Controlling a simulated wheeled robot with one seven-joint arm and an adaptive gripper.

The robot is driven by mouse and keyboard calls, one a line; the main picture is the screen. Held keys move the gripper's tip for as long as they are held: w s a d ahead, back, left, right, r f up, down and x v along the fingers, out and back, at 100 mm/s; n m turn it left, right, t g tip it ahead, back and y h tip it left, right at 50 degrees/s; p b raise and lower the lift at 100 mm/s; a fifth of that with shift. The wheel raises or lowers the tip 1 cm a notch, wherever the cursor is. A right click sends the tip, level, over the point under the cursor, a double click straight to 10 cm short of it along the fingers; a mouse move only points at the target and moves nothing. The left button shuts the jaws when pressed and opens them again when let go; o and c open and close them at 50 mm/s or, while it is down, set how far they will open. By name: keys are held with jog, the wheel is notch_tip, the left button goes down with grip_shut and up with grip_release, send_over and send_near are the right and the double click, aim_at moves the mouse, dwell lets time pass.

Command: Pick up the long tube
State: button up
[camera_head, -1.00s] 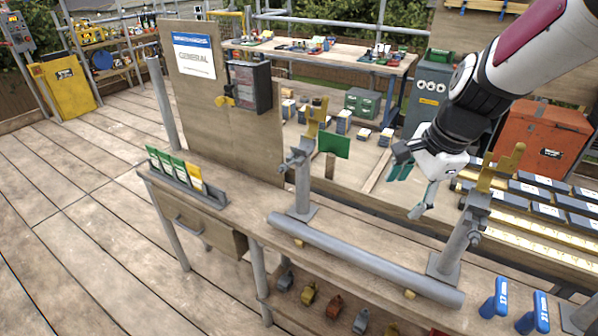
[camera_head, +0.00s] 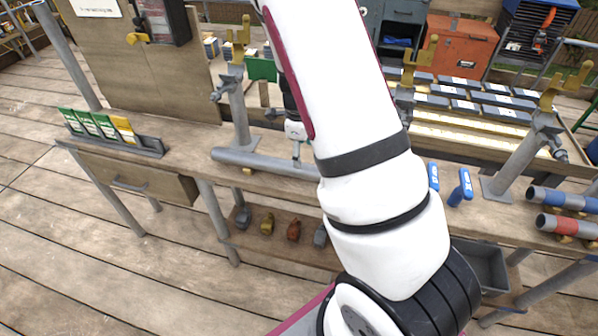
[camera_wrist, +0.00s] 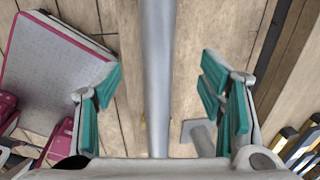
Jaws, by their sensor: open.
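The long tube (camera_head: 250,162) is a plain grey pipe lying along the front of the wooden workbench. Its right part is hidden behind my arm in the head view. In the wrist view the tube (camera_wrist: 158,60) runs straight up the picture between my two teal-padded fingers. My gripper (camera_wrist: 160,78) is open, with a clear gap between the tube and each finger. In the head view my gripper (camera_head: 297,143) is small and partly hidden by my arm, over the middle of the tube. I cannot tell its exact height above the tube.
A grey post with a yellow hook (camera_head: 238,48) stands behind the tube's left part; another yellow hook (camera_head: 406,76) rises right of my arm. Blue-handled tools (camera_head: 461,188) lie farther right. A card rack (camera_head: 150,146) sits at the bench's left end. Several clamps rest on the shelf below.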

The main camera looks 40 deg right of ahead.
aim_at(302, 168)
jog(key=f, duration=0.8)
jog(key=shift+w+d+f, duration=0.1)
jog(key=shift+w+d, duration=0.15)
jog(key=shift+d, duration=0.15)
jog(key=shift+c, duration=0.3)
grip_shut()
